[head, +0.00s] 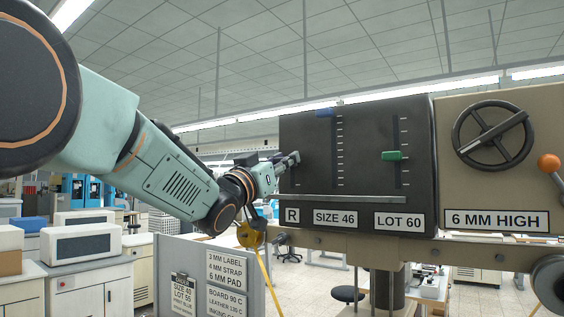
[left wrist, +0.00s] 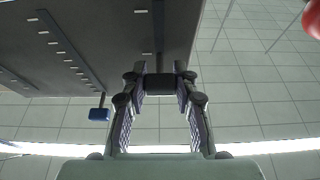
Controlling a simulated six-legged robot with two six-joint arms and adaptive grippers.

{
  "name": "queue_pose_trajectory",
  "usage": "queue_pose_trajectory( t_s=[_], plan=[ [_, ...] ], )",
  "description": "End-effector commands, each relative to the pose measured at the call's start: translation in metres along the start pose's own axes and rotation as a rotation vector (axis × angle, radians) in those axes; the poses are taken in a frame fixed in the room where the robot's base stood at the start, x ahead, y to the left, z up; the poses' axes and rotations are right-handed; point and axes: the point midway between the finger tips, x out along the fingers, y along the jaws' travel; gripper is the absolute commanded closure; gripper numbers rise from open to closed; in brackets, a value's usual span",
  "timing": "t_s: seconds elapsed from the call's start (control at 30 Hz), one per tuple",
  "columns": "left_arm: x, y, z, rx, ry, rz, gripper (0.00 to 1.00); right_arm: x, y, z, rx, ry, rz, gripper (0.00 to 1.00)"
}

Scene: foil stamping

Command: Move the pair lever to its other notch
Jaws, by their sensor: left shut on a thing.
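The dark panel (head: 360,210) has a blue slider knob (head: 325,112) at the top of its middle slot and a green knob (head: 391,156) on its right slot. My left gripper (head: 290,160) is at the panel's left side, above the "R" label (head: 292,215). In the left wrist view, its fingers are closed around a small dark piece (left wrist: 161,83), which looks like the pair lever. The lever is mostly hidden by the gripper in the head view, so its notch cannot be seen. My right gripper is not in view.
A handwheel (head: 494,135) and an orange ball knob (head: 548,162) are right of the panel. A rail (head: 350,198) runs across it above the labels. A grey sign board (head: 205,260) stands below my left arm. The blue knob (left wrist: 99,114) hangs clear of the fingers.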

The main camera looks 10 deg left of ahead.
Motion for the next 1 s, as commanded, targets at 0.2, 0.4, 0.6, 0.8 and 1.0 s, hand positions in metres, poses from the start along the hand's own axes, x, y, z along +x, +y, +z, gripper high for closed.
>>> queue_pose_trajectory(
  t_s=[0.2, 0.4, 0.6, 0.8, 1.0],
  plan=[
    [0.0, 0.0, -0.001, 0.0, 0.002, 0.0, 1.0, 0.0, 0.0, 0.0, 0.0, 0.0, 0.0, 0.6],
    [-0.001, 0.0, 0.0, 0.0, 0.002, 0.0, 1.0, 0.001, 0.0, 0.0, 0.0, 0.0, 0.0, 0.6],
    [-0.006, 0.0, 0.013, -0.001, 0.002, 0.0, 1.0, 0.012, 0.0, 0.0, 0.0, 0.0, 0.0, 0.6],
    [-0.016, 0.0, 0.037, -0.002, 0.001, 0.0, 1.0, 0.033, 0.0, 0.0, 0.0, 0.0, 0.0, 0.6],
    [-0.022, 0.0, 0.052, -0.001, -0.001, 0.0, 1.0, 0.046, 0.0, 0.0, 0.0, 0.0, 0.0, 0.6]
  ],
)
